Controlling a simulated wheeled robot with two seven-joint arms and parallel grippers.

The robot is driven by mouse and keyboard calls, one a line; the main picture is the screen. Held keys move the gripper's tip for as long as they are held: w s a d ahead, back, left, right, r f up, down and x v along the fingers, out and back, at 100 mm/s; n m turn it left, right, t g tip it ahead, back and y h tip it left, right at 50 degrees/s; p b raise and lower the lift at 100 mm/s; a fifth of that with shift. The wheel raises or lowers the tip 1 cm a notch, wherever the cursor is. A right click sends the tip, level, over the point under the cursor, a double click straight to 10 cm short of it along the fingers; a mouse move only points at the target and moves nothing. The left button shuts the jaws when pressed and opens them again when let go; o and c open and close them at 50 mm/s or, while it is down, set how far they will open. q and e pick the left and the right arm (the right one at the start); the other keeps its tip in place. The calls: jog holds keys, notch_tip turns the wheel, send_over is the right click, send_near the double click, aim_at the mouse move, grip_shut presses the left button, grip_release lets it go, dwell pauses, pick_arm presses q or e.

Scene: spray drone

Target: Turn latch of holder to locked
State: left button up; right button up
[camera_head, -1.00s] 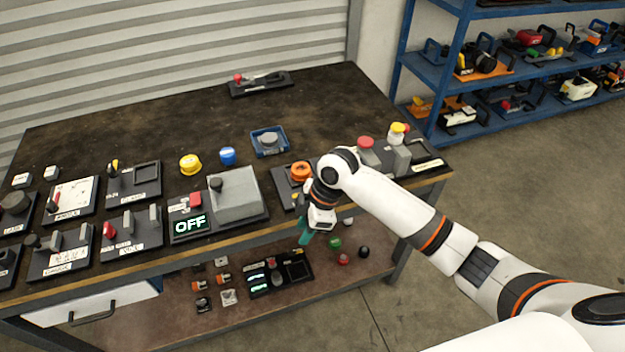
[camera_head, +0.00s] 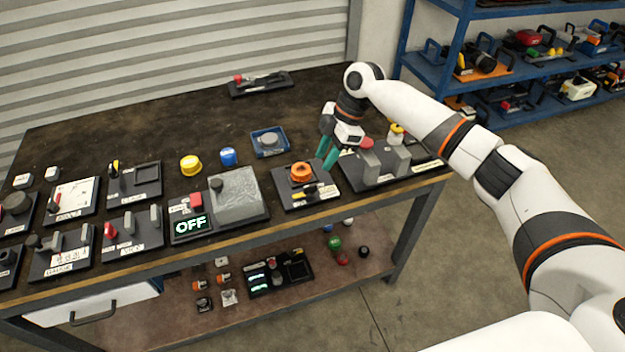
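A dark holder plate (camera_head: 287,203) lies near the table's front edge. It bears an orange ring-shaped part (camera_head: 301,172) and a small black latch-like lever with a yellow mark (camera_head: 309,190) in front of it. The lever's label is too small to read, and I cannot tell its locked side. My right gripper (camera_head: 325,153) has teal fingers that point down, with a gap between them. It is empty, above and behind the plate's right side, apart from the lever. My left gripper is not in view.
Right of the plate is a panel with upright grey blocks (camera_head: 386,163) and red and yellow-white buttons. A blue tray (camera_head: 257,151) lies behind. The back of the table (camera_head: 190,120) is mostly clear.

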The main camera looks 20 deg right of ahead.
aim_at(311, 185)
jog(key=p+x, duration=0.1)
jog(key=x, duration=0.8)
jog(key=shift+w, duration=0.1)
grip_shut()
